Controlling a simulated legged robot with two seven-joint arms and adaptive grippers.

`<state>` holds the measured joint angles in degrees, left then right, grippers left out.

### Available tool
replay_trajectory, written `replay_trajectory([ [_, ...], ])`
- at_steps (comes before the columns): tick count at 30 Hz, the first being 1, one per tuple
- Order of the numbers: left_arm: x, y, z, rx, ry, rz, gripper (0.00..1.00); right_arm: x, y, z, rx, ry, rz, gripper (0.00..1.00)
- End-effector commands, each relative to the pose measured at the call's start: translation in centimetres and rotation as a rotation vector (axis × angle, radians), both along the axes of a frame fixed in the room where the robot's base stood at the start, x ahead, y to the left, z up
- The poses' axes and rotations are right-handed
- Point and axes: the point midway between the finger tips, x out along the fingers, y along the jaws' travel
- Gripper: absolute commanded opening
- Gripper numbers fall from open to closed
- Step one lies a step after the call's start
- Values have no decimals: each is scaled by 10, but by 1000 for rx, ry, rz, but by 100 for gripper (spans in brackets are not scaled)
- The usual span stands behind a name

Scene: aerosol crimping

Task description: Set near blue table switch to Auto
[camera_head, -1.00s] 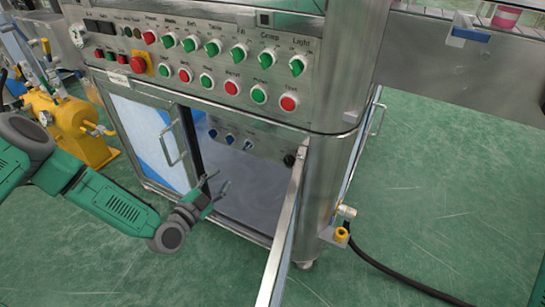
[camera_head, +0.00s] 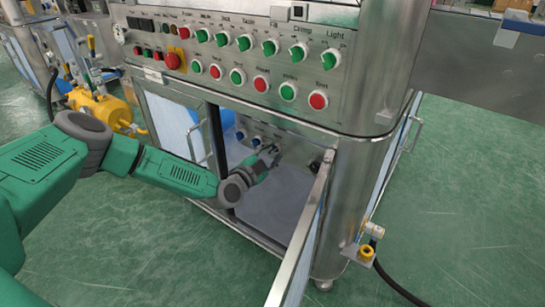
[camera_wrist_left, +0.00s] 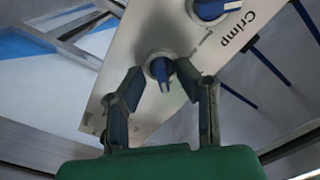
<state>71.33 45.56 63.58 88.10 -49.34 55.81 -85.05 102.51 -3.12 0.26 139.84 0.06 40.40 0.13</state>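In the open lower cabinet is a small panel with blue switches. A blue switch (camera_head: 239,135) and another blue switch (camera_head: 256,141) show left of my left gripper (camera_head: 270,152). In the left wrist view, one blue switch (camera_wrist_left: 160,68) with a white pointer sits between the fingertips of my left gripper (camera_wrist_left: 160,76). The fingers are apart, one on each side of it; I cannot tell whether they touch it. A second blue switch (camera_wrist_left: 210,8) beside the word "Crimp" is at the top. The near switch's label is mostly hidden. My right gripper is not in view.
Above the opening is a steel control panel (camera_head: 205,85) with red and green knobs. An open cabinet door (camera_head: 305,235) stands just right of my arm. A yellow device (camera_head: 100,108) is at the left. Green floor in front is clear.

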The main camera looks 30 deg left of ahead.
Motion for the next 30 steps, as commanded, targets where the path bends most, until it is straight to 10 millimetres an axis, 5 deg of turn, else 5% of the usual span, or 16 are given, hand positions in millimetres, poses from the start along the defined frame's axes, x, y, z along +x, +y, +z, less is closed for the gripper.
replay_trajectory([
  [8, 2, 2, -1, -3, 1, 1, 28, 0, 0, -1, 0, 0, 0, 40],
  [12, 2, 2, -1, -3, 1, 1, 0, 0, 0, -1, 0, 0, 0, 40],
  [30, 3, -4, 5, -102, 10, -8, 0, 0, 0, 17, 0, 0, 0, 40],
])
